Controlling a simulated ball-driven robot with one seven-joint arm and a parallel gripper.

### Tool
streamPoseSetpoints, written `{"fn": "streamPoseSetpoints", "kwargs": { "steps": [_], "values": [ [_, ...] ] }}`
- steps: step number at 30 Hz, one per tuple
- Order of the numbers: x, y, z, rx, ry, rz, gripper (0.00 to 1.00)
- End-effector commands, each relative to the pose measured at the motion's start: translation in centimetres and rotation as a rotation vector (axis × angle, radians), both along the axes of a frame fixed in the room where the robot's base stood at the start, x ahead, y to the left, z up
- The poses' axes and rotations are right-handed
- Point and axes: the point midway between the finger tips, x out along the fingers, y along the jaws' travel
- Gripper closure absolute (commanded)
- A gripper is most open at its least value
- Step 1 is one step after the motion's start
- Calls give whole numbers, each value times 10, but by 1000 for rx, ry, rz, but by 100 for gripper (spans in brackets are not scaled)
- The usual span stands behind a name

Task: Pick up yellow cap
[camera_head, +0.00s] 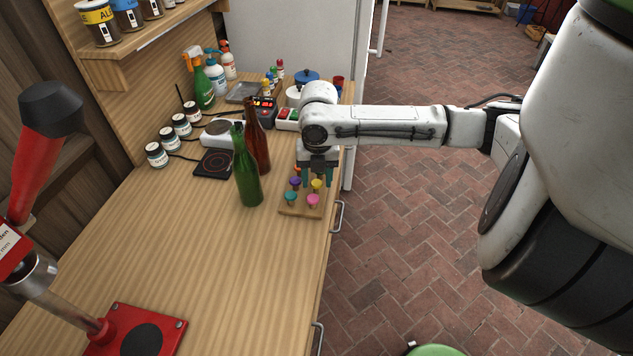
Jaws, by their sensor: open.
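A yellow cap (317,185) stands on a small wooden board (300,211) near the right edge of the counter. Beside it on the board are a purple cap (295,183), a teal cap (291,197) and a pink cap (313,200). My gripper (314,178) points down over the back part of the board, just behind the yellow cap. It is open. Its fingers are small in the view and partly overlap the caps, so I cannot tell whether they touch any. The back of the board is hidden by my gripper.
A green bottle (247,172) and a brown bottle (257,140) stand upright left of the board. A black scale (214,163) and several jars (157,155) lie farther left. A red bottle capper (135,335) stands at front left. The counter's front middle (220,260) is clear.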

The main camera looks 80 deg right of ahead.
Motion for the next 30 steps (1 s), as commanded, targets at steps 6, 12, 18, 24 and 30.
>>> {"fn": "streamPoseSetpoints", "kwargs": {
  "steps": [6, 12, 18, 24, 30],
  "values": [
    [0, 0, 0, 0, 0, 0, 51],
    [0, 0, -1, 0, -1, 0, 51],
    [0, 0, -4, 0, -1, 0, 51],
    [0, 0, -5, 0, -1, 0, 51],
    [0, 0, -5, 0, -1, 0, 56]
  ]
}}
